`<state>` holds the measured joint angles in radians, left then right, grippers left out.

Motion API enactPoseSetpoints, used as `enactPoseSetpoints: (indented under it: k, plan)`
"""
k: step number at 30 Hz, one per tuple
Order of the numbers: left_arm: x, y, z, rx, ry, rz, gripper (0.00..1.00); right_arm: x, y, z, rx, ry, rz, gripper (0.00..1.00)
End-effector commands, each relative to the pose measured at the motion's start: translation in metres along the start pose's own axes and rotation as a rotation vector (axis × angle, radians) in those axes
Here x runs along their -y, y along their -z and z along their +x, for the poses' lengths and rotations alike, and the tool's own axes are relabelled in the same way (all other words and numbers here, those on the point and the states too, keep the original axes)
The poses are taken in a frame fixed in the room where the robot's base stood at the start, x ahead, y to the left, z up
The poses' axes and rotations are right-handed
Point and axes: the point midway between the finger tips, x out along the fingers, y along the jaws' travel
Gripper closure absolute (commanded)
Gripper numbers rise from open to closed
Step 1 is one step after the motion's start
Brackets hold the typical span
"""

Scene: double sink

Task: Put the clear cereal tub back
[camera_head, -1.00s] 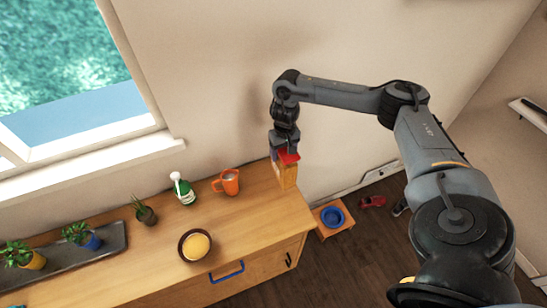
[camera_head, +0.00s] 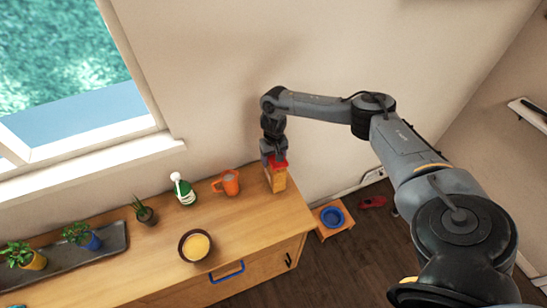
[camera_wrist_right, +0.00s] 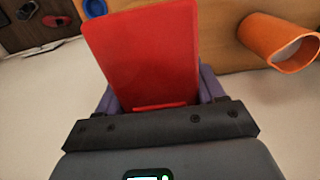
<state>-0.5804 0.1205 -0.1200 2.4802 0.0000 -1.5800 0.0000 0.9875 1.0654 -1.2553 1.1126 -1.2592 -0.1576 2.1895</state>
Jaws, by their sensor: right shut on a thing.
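The cereal tub (camera_head: 278,182) has a red lid and orange-yellow contents. It is upright at the right back end of the wooden counter, close to the wall. I cannot tell whether its base touches the counter top. My right gripper (camera_head: 273,160) points down and is shut on the tub at its lid. In the right wrist view the red lid (camera_wrist_right: 145,55) fills the space between the fingers (camera_wrist_right: 158,88) and hides most of the tub. My left gripper is not in view.
An orange mug (camera_head: 228,183) stands just left of the tub. A green bottle (camera_head: 184,190), a bowl with yellow contents (camera_head: 195,246) and potted plants (camera_head: 144,212) are further left on the counter (camera_head: 245,225). A blue bowl (camera_head: 332,217) sits on a low stand beyond the counter's right end.

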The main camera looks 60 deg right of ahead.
Motion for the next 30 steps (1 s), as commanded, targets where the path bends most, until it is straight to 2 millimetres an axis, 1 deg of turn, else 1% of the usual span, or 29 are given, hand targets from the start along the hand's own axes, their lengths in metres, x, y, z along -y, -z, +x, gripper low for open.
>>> enactPoseSetpoints:
  k: [5, 9, 10, 14, 24, 28, 30]
  plan:
    - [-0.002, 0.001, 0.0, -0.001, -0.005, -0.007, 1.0, 0.0, 0.0, 0.0, -0.001, 0.001, 0.0, 0.97]
    - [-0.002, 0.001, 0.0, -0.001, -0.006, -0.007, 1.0, 0.0, 0.0, 0.003, 0.0, 0.001, 0.001, 0.97]
    - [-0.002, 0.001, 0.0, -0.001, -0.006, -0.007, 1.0, 0.0, 0.0, 0.003, 0.0, 0.0, 0.0, 0.27]
    - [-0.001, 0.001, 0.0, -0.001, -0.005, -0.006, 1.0, 0.0, 0.0, 0.003, 0.0, 0.0, 0.0, 0.07]
    - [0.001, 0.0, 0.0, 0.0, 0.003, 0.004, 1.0, 0.0, 0.0, 0.001, -0.001, 0.001, 0.0, 0.06]
    - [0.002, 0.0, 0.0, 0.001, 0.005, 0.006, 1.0, 0.001, 0.0, -0.008, -0.001, 0.002, 0.001, 0.06]
    - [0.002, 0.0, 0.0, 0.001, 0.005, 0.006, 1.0, 0.001, 0.001, -0.017, -0.001, 0.003, 0.001, 0.06]
